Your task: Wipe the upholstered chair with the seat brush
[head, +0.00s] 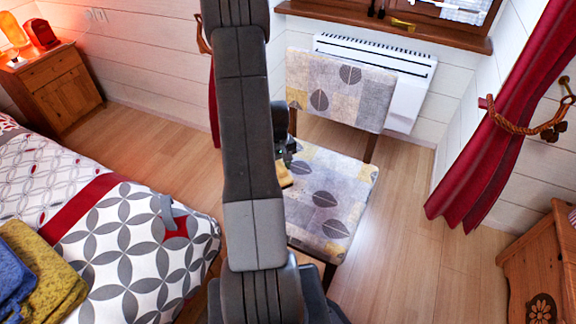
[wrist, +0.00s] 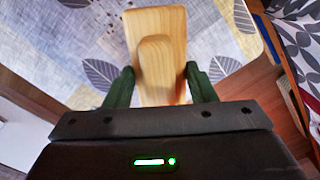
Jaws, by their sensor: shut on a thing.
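The upholstered chair (head: 330,195) stands in front of the heater, with a grey, cream and yellow leaf pattern on seat and backrest. Its patterned seat also fills the upper part of the wrist view (wrist: 75,45). My gripper (wrist: 160,85) is shut on the seat brush (wrist: 156,50), a pale wooden block with a raised wooden grip between the dark green fingers. The brush is over the chair seat; its underside is hidden, so I cannot tell whether it touches the fabric. In the head view my arm hides most of the gripper, and only a bit of the brush (head: 285,174) shows.
A bed (head: 110,240) with folded towels (head: 45,275) is at the left. A white heater (head: 405,95) is on the wall behind the chair. A red curtain (head: 500,130) and a wooden cabinet (head: 535,265) are at the right. Floor right of the chair is clear.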

